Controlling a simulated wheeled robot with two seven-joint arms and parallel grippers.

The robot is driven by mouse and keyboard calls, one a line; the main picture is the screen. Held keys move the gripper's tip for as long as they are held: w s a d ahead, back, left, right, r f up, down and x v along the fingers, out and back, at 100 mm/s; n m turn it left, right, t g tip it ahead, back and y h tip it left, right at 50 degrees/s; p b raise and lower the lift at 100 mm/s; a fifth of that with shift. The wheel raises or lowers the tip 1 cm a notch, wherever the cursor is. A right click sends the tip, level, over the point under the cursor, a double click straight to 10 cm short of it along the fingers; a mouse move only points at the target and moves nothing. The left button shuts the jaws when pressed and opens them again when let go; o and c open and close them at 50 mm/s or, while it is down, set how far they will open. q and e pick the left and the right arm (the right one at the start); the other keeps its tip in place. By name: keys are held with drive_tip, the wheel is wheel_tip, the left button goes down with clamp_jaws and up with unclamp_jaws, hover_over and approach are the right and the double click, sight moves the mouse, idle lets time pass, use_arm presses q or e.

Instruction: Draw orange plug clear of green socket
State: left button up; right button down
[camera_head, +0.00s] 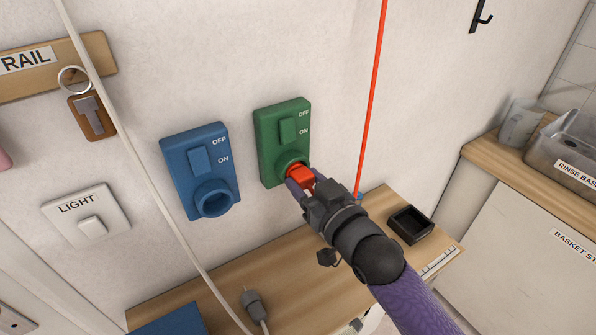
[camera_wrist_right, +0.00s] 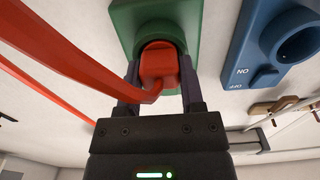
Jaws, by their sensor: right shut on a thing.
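The green socket (camera_head: 284,146) is on the wall, with a switch above its round opening. It also shows at the top of the right wrist view (camera_wrist_right: 198,22). The orange plug (camera_head: 300,176) is at the socket's opening; in the right wrist view the plug (camera_wrist_right: 158,66) sits at the round hole, and its inner end is hidden. My right gripper (camera_head: 303,184) is shut on the plug, one finger on each side, as the right wrist view also shows (camera_wrist_right: 160,88). An orange cord (camera_wrist_right: 75,55) runs from the plug. My left gripper is not in view.
A blue socket (camera_head: 201,170) with an empty opening is left of the green one. A light switch (camera_head: 86,215) is further left. Below, a wooden shelf (camera_head: 215,265) carries a grey plug (camera_head: 253,302) and a black tray (camera_head: 409,224). A white cord hangs in front of the wall.

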sight(308, 184)
idle(0.4)
drive_tip(key=shift+s+d+p, duration=0.4)
drive_tip(key=shift+s+p, duration=0.1)
drive_tip(key=shift+p, duration=0.1)
drive_tip(key=shift+p+v, duration=0.75)
drive_tip(key=shift+v, duration=0.25)
drive_tip(key=shift+s+d+p, duration=0.4)
drive_tip(key=shift+s, duration=0.15)
drive_tip(key=shift+s+d, duration=0.25)
drive_tip(key=shift+s, duration=0.15)
